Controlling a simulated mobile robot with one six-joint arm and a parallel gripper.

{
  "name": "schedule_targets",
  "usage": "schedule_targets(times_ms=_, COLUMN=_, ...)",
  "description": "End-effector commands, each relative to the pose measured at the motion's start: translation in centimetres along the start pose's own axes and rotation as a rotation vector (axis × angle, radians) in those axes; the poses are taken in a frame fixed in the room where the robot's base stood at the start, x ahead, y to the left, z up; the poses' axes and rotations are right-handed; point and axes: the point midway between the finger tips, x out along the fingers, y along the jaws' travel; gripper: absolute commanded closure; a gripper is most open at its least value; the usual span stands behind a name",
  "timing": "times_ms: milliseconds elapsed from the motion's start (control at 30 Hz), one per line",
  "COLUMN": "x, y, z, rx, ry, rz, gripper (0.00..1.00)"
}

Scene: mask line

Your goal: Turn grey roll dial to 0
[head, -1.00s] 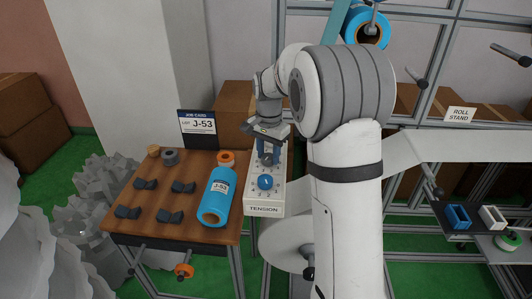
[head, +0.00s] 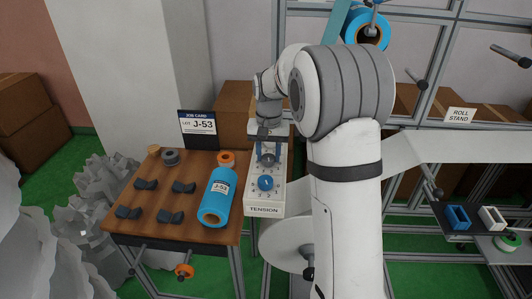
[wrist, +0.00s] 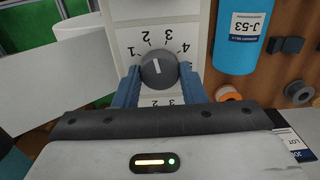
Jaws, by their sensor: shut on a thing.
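The grey dial (wrist: 158,70) is a dark round knob with a short white line on its face. It stands on the white TENSION box and also shows in the head view (head: 268,161). Printed numbers surround it, turned over in the wrist view. The white line runs almost upright there, its upper end leaning slightly left, roughly toward the 2; which end is the pointer I cannot tell. My gripper (wrist: 158,88) is shut on the grey dial, one blue finger on each side. A blue dial (head: 265,183) sits nearer on the same box, clear of my gripper.
A wooden table (head: 139,215) left of the box holds a blue bottle-like roll (head: 217,195), an orange ring (head: 226,158) and several dark clips. The job card (head: 198,124) stands behind it. White web material (head: 450,148) crosses at the right.

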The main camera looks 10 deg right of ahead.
Motion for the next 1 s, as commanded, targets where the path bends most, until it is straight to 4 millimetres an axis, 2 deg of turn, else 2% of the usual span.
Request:
schedule_targets(times_ms=33, x=-0.43, y=-0.17, z=-0.32, rx=-0.042, ry=0.014, rz=-0.005, gripper=0.85)
schedule_targets(times_ms=1000, x=-0.33, y=0.01, z=-0.34, rx=-0.961, ry=0.014, rz=0.003, gripper=0.85)
